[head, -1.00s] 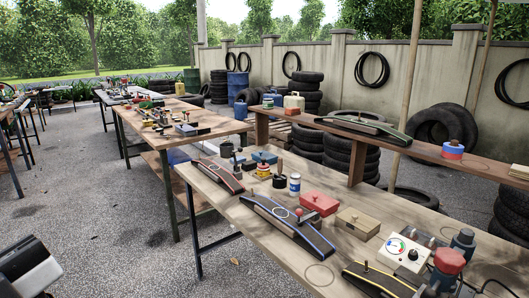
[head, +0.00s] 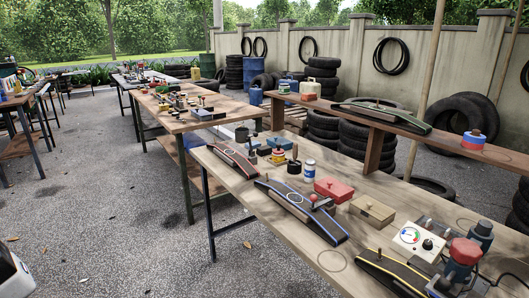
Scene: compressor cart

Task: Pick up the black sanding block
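Three long dark blocks with knobs lie on the near wooden table: a red-edged block (head: 233,160), a blue-edged block (head: 300,211) and a yellow-edged block (head: 392,272) cut by the bottom edge. A similar green-and-dark block (head: 385,117) lies on the raised shelf. A small black round item (head: 294,167) with an upright handle stands behind the blue-edged block. I cannot tell which of these is the black sanding block. My gripper's fingers do not show; only a pale piece, probably of my arm, shows at the lower left edge.
The near table (head: 215,183) also holds a red box (head: 333,189), a tan box (head: 372,210), a blue-and-white can (head: 309,169) and a white gauge box (head: 418,241). A raised shelf (head: 480,151) runs behind it. Open gravel (head: 120,220) lies to the left.

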